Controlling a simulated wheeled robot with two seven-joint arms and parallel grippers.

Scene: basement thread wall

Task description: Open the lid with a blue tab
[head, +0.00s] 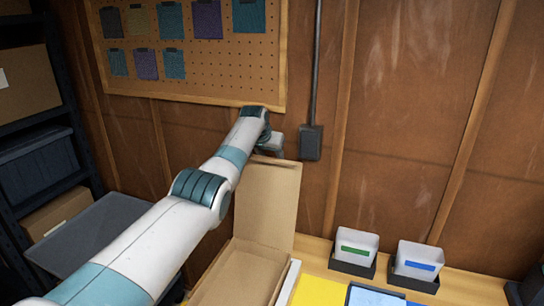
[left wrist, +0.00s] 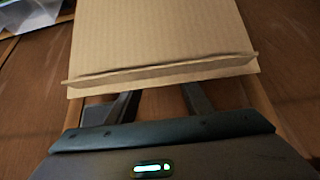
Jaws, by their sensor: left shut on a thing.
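A cardboard box (head: 238,278) stands on the bench with its lid (head: 268,200) raised, standing roughly upright at the back. No blue tab shows on the lid from here. My left gripper (head: 284,148) is at the lid's top edge, mostly hidden behind my arm and the lid. In the left wrist view my left gripper (left wrist: 160,100) has its fingers at the folded edge of the lid (left wrist: 160,40), with their tips hidden behind the cardboard. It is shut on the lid. My right gripper is not in view.
A yellow mat (head: 318,291) lies in front. A pegboard (head: 195,60) hangs behind; a shelf with boxes (head: 40,165) is at left.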

